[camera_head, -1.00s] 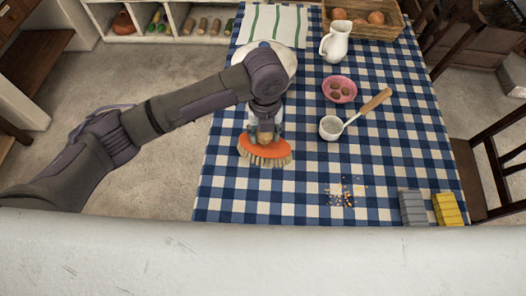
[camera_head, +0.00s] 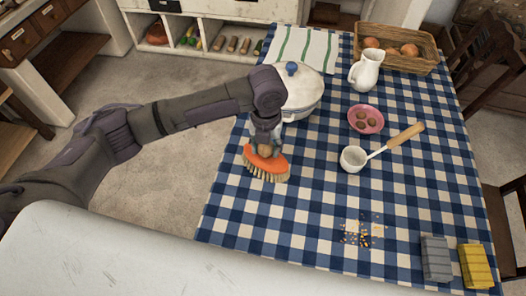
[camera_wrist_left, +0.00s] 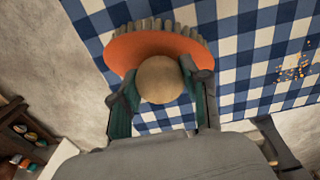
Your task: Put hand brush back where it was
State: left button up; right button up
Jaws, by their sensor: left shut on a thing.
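The hand brush (camera_head: 266,164) has an orange body, pale bristles and a round wooden knob. My left gripper (camera_head: 265,146) is shut on its knob near the left edge of the checked table. In the left wrist view the brush (camera_wrist_left: 150,46) lies between the two fingers of the gripper (camera_wrist_left: 160,85), bristles pointing away from the gripper. In the head view the bristles point down; I cannot tell whether they touch the cloth. Orange and brown crumbs (camera_head: 362,233) lie scattered on the cloth nearer the front. My right gripper is not in view.
A white lidded pot (camera_head: 305,95) stands just behind the brush. A white ladle cup (camera_head: 353,159), pink bowl (camera_head: 365,119), white jug (camera_head: 366,72) and basket (camera_head: 425,58) stand to the right. Grey (camera_head: 436,259) and yellow (camera_head: 475,266) sponges lie at front right.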

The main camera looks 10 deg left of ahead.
pick_arm(q)
jog(key=shift+w+a+f, duration=0.15)
jog(key=shift+a+f, duration=0.2)
jog(key=shift+a, duration=0.05)
notch_tip(320, 180, down, 3)
jog(key=shift+f+p, duration=0.1)
jog(key=shift+p, duration=0.4)
jog(key=shift+f, duration=0.35)
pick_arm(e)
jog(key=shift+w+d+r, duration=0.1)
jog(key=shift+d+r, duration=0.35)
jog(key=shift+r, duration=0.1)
pick_arm(q)
jog(key=shift+f, duration=0.2)
jog(key=o, duration=1.1)
jog(key=shift+r, duration=0.1)
notch_tip(320, 180, up, 12)
jog(key=shift+r+b, duration=0.15)
jog(key=shift+b, duration=0.85)
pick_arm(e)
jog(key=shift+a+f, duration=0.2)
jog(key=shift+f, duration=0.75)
